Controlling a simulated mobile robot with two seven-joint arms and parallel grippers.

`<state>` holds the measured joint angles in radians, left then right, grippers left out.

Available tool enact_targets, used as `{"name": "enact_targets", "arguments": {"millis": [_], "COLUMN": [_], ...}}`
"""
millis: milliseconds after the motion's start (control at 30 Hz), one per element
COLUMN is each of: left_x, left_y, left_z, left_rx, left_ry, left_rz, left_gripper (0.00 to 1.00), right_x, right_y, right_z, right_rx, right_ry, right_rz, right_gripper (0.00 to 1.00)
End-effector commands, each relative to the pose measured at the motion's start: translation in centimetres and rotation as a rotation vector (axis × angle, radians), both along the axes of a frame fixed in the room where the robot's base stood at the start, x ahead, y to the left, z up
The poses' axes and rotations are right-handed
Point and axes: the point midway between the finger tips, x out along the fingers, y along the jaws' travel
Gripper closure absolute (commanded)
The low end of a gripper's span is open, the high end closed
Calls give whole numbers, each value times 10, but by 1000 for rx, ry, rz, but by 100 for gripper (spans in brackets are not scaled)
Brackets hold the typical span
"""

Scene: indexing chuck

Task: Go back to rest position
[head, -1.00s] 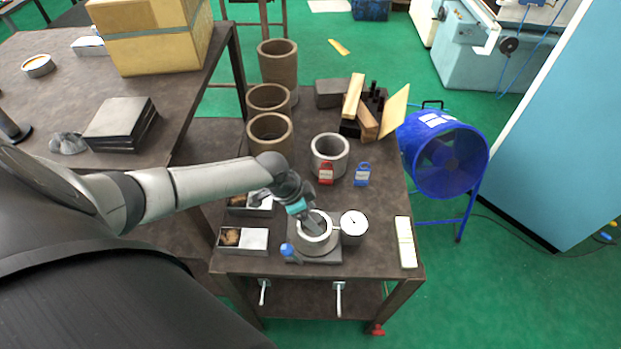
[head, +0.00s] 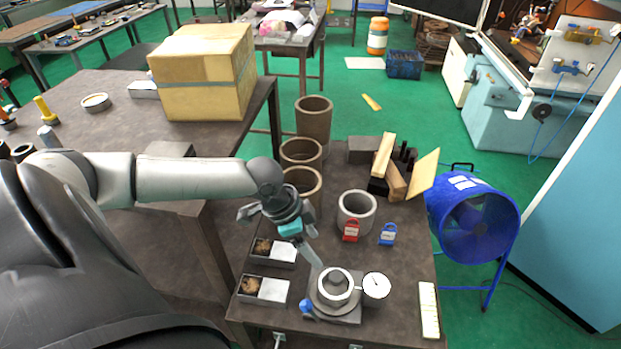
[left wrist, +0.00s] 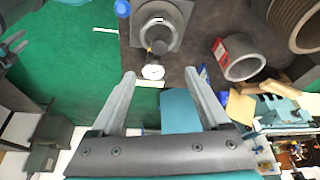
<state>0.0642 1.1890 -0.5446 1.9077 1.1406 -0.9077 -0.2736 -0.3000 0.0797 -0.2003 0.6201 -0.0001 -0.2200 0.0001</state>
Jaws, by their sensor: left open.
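The indexing chuck (head: 322,305) stands at the near end of the workbench, with a pale ring (head: 335,287) on top. It also shows at the top of the left wrist view (left wrist: 160,22). A white dial gauge (head: 376,286) is beside it, and a blue knob (head: 306,306) is at its near left. My left gripper (head: 314,258) is open and empty, above and left of the chuck, apart from it. Its spread fingers (left wrist: 160,78) show in the left wrist view. A grey part at that view's left edge (left wrist: 12,46) looks like my right gripper, cut off.
Two small trays (head: 263,290) lie left of the chuck. Red (head: 351,231) and blue (head: 387,235) tags are by a grey cylinder (head: 356,209). Brown cylinders (head: 313,120) and wood blocks stand behind. A blue fan (head: 473,218) is right; a side table with a carton (head: 200,75) is left.

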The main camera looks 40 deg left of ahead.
Motion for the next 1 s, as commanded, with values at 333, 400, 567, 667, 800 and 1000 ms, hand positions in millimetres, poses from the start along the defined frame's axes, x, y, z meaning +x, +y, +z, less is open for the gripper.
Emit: {"name": "enact_targets", "arguments": {"millis": [333, 400, 567, 667, 800, 1000], "left_x": [-3, -3, -3, -3, -4, -25], "left_y": [2, 2, 2, 2, -2, -52], "left_z": [9, 9, 9, 9, 7, -11], "left_rx": [-1, -1, -1, -1, -5, -32], "left_ry": [0, 0, 1, 1, 3, 15], "left_rz": [-1, -1, 0, 0, -5, -54], "left_gripper": [21, 21, 21, 21, 21, 21], "right_x": [0, 0, 0, 0, 0, 0], "right_y": [0, 0, 0, 0, 0, 0], "right_z": [1, 1, 1, 1, 1, 1], "right_rx": [0, 0, 0, 0, 0, 0], "right_ry": [0, 0, 0, 0, 0, 0], "right_rz": [0, 0, 0, -1, 0, -1], "right_gripper": [50, 50, 50, 50, 50, 50]}}
